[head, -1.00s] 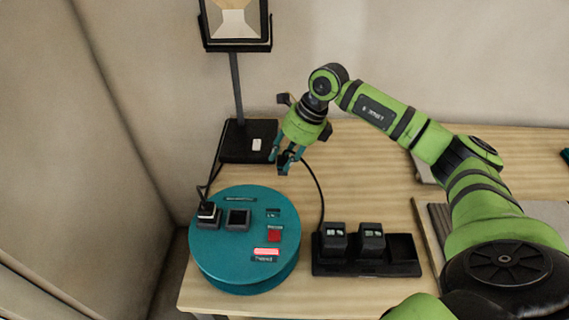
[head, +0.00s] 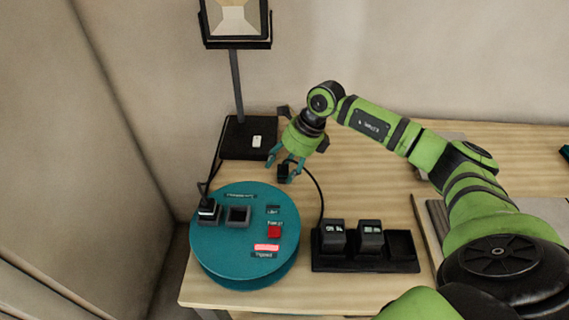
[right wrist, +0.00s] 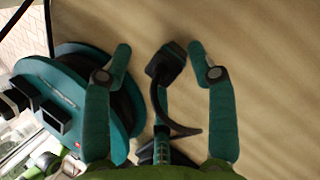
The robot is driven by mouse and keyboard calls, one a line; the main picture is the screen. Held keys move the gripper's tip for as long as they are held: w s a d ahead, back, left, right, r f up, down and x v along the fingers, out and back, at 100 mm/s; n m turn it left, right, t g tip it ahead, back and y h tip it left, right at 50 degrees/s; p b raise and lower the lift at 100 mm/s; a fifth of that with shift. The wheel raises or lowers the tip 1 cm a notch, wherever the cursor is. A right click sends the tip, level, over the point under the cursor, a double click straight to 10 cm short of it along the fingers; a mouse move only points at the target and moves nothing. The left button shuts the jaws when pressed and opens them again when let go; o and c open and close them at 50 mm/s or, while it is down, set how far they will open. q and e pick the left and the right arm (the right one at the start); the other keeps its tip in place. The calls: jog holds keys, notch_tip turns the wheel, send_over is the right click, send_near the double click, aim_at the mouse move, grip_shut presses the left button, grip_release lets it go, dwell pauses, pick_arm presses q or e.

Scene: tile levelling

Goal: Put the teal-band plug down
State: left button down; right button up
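The black plug (head: 283,172) is between the fingertips of my right gripper (head: 284,168), at the table's back left behind the teal reel. In the right wrist view the plug (right wrist: 166,62) has clear gaps to both fingers of the open gripper (right wrist: 161,58). It appears to rest on the wooden table, but its contact is hard to see. A teal piece (right wrist: 163,97) shows just below it, and a black cable curves away. My left gripper is not in view.
The teal reel (head: 222,260) has two sockets, the left one holding another plug (head: 207,211), and a red switch (head: 274,231). A lamp base (head: 235,150) stands behind it. A black charger (head: 345,266) holds two batteries to the right. Bare table lies right of the gripper.

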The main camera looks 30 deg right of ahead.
jog(key=v, duration=1.2)
jog(key=shift+r+b, duration=0.2)
jog(key=shift+b, duration=0.25)
dwell(1.6)
